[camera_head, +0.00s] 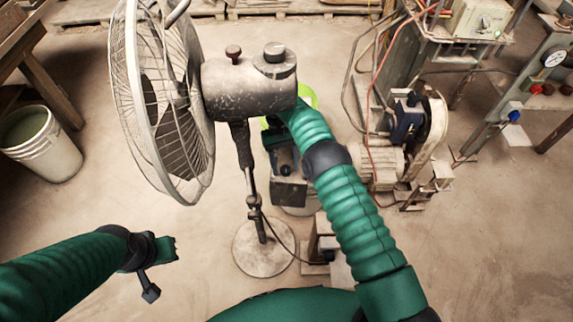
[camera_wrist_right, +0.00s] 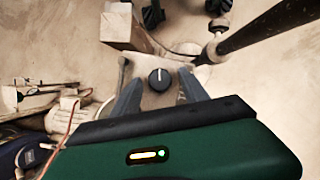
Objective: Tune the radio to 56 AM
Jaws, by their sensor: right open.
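In the right wrist view, a black round knob (camera_wrist_right: 159,79) with a light pointer mark sits on a pale, worn surface. This looks like the radio's dial, but no scale or number can be read. My right gripper (camera_wrist_right: 160,88) is open, with one grey finger on each side of the knob; contact cannot be made out. In the head view, a small grey box (camera_head: 290,191), which may be the radio, stands behind the fan pole.
A standing fan (camera_head: 248,88) rises close in front of my right forearm, its round base (camera_head: 262,248) on the floor. A machine with a motor (camera_head: 385,165) and cables stands to the right. A white bucket (camera_head: 42,145) is at left.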

